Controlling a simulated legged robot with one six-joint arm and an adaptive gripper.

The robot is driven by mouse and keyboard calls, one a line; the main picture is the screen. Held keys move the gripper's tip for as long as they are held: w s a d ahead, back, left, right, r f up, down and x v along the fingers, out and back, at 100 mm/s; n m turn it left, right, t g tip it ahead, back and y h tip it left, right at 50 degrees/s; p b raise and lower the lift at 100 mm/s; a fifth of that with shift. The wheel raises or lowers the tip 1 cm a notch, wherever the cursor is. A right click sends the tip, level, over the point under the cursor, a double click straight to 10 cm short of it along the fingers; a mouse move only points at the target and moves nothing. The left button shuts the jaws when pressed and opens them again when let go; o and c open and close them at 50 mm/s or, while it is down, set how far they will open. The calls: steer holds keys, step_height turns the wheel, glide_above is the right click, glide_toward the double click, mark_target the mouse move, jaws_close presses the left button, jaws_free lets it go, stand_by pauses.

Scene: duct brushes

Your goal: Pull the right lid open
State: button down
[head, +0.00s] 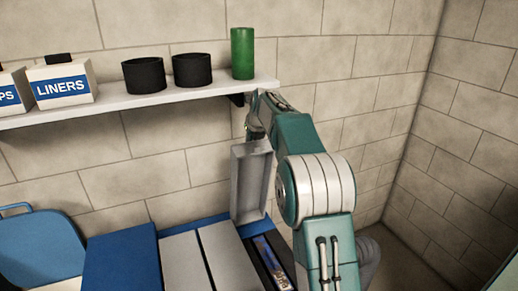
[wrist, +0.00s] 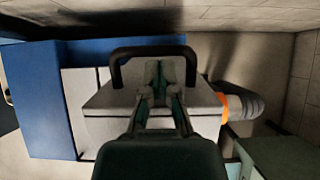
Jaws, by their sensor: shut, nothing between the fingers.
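The right lid (head: 250,183) is a grey tray-like panel standing nearly upright, its hollow side facing the head camera. The compartment (head: 262,262) below it is open, with a printed item (head: 270,262) inside. In the wrist view, the lid's outer grey face (wrist: 102,108) carries a black U-shaped handle (wrist: 150,51). My gripper (wrist: 165,70) is shut and empty, its fingers within the outline of the handle loop; I cannot tell whether they touch it.
Flat grey panels (head: 186,262) and blue panels (head: 120,262) lie left of the compartment. A shelf (head: 150,100) above holds a LINERS box (head: 62,82), black cups (head: 192,70) and a green cylinder (head: 242,53). A grey hose (wrist: 248,105) with an orange ring lies at right.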

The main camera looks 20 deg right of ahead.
steer(key=s, duration=1.2)
steer(key=shift+s+d+r, duration=0.3)
steer(key=shift+s+r, duration=0.05)
steer(key=shift+r, duration=0.1)
